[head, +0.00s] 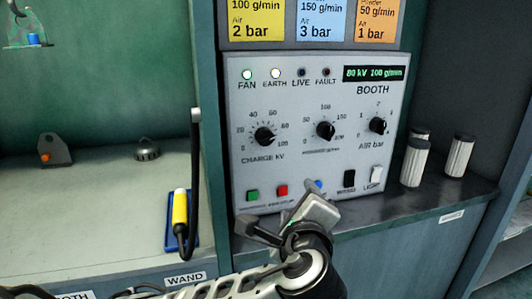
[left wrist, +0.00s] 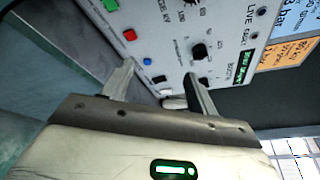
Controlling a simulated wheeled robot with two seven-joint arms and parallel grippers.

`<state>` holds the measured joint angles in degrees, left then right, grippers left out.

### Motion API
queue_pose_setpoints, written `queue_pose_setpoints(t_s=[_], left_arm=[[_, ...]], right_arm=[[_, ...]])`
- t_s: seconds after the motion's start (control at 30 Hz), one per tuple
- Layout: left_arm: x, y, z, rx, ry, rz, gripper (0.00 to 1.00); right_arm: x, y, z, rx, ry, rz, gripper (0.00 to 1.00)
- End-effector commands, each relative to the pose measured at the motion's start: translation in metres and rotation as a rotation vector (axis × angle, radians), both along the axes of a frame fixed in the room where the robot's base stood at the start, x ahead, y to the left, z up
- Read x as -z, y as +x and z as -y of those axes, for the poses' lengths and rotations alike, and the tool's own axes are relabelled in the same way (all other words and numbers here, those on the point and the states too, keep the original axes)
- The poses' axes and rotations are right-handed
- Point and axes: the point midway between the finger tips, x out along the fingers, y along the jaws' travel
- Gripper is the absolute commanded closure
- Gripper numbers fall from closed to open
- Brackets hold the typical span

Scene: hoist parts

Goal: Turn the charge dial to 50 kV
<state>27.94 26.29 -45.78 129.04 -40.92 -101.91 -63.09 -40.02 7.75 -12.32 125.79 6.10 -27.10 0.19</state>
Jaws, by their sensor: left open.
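The charge dial (head: 265,136) is a round black knob marked CHARGE kV at the left of the grey booth panel (head: 240,180). The green display (head: 373,73) reads 80 kV 100 g/min. My left gripper (head: 277,220) is in front of the panel's lower edge, below the charge dial and apart from it. Its fingers are open and empty in the left wrist view (left wrist: 159,70). My right gripper is not in view.
The flow dial (head: 326,130) sits right of the charge dial. Below are a green button (head: 252,195), a red button (head: 282,191) and a partly hidden blue button (head: 315,187). White cylinders (head: 415,163) stand on the shelf at right.

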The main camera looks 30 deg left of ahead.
Motion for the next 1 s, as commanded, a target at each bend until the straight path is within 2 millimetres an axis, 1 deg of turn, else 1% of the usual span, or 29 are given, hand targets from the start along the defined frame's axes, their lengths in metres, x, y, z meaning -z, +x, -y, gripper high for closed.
queue_pose_setpoints(t_s=[0.03, 0.1, 0.23, 0.37, 0.47, 0.67, 0.8, 1.0], left_arm=[[-0.02, -0.003, -0.009, -0.051, 0.072, 0.027, 0.41], [-0.038, -0.009, -0.017, -0.111, 0.138, 0.04, 0.41], [-0.053, -0.015, -0.027, -0.173, 0.194, 0.048, 0.41], [-0.055, -0.009, -0.034, -0.183, 0.205, 0.052, 0.41], [-0.054, 0.001, -0.045, -0.188, 0.207, 0.051, 0.41], [-0.055, 0.032, -0.074, -0.189, 0.201, 0.045, 0.41], [-0.055, 0.055, -0.095, -0.188, 0.2, 0.045, 0.41], [-0.055, 0.082, -0.119, -0.186, 0.196, 0.046, 0.41]], right_arm=[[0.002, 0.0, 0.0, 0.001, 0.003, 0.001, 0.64], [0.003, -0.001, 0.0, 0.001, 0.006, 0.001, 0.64], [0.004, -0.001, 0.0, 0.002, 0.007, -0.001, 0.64], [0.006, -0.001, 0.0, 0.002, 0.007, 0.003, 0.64], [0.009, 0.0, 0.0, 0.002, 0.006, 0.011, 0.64], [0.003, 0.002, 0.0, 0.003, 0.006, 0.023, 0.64], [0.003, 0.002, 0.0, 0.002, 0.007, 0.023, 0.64], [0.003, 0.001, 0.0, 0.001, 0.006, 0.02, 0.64]])
